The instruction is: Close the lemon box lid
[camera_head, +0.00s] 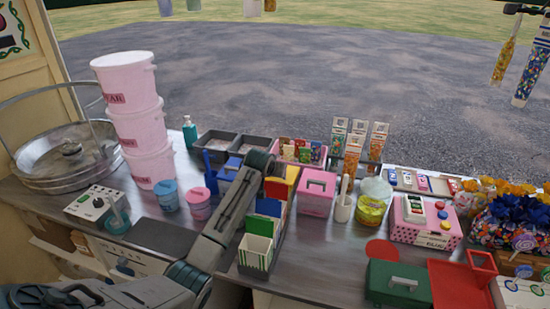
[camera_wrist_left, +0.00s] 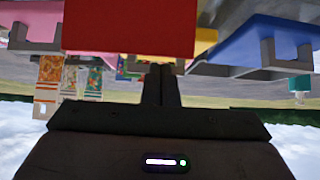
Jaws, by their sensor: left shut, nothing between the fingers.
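The lemon box (camera_head: 292,172) shows as a yellow patch between the blue box and the pink box in the head view. Red and blue cards in front and my left arm hide much of it. In the left wrist view, which is upside down, yellow edges of it (camera_wrist_left: 205,44) show beside the fingers, behind a large red panel (camera_wrist_left: 128,28). I cannot tell how its lid stands. My left gripper (camera_head: 268,163) is at the near left side of the lemon box; its fingers (camera_wrist_left: 160,72) are shut and empty. Contact is unclear. My right gripper is out of view.
The blue box (camera_head: 226,176) stands left and the pink box (camera_head: 317,190) right, both close by. A green-striped holder (camera_head: 254,258) with tall cards stands in front. Dark trays (camera_head: 216,142) and candy packets (camera_head: 352,150) are behind. A pink bucket stack (camera_head: 135,115) stands left.

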